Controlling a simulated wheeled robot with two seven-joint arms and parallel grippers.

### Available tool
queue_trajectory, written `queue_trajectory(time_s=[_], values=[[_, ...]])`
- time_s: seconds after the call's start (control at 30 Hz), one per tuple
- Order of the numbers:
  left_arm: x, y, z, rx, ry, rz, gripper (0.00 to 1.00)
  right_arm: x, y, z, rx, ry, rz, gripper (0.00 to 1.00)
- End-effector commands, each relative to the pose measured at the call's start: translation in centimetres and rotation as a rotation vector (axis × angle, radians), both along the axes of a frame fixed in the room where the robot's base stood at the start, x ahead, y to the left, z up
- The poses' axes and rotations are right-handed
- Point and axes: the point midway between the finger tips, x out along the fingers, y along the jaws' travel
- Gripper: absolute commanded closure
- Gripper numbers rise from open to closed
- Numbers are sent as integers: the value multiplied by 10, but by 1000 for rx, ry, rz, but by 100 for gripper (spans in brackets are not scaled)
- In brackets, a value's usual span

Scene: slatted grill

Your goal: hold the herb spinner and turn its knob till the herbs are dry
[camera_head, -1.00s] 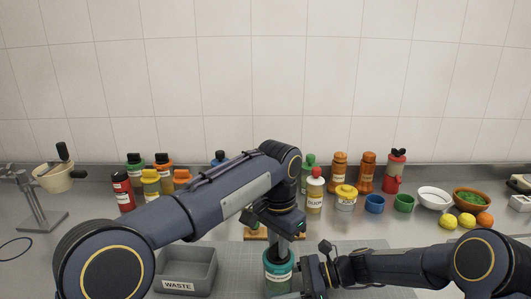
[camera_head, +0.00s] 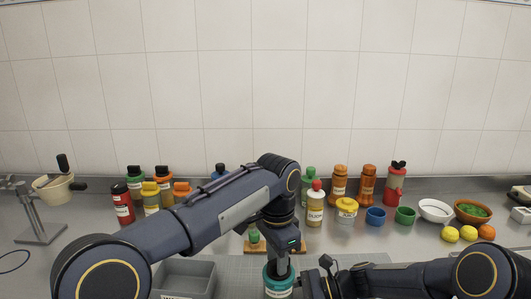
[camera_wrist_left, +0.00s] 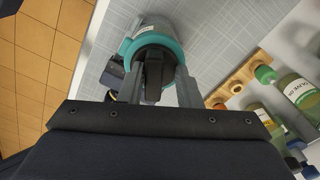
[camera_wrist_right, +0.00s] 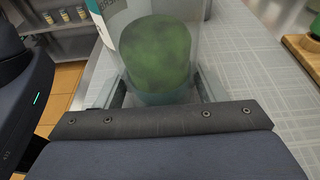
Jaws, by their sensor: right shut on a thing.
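The herb spinner stands upright at the bottom centre of the head view, where its teal lid (camera_head: 279,279) shows. Its clear body with green herbs (camera_wrist_right: 158,52) inside fills the middle of the right wrist view. My right gripper (camera_wrist_right: 160,92) is shut on the body, one finger on each side. My left gripper (camera_head: 283,268) points down at the lid from above. In the left wrist view its fingers stand on either side of the dark knob (camera_wrist_left: 154,72) and look open around it. The spinner's lower part is cut off in the head view.
A grey waste bin (camera_head: 187,276) stands left of the spinner. A wooden board (camera_head: 258,248) with a small bottle lies behind it. Bottles, cups, bowls and fruit line the back. A stand with a cream pot (camera_head: 55,190) is at far left.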

Motion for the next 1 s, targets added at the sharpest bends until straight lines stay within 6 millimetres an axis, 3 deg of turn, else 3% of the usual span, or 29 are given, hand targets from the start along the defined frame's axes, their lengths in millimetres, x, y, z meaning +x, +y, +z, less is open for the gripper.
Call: queue_trajectory(time_s=[0.03, 0.27, 0.7, 1.0], values=[[-4, 0, -12, 15, 27, -7, 58, 0, 0, -3, -1, 5, -4, 63], [-5, -3, -8, 11, 27, -9, 58, 1, 0, -3, -1, 5, -7, 63], [-5, -3, 40, 4, 14, -9, 58, 2, -1, -2, -4, 2, -8, 64], [-5, -2, 55, 4, 14, -9, 58, 2, -1, -2, -5, 0, -9, 64]])
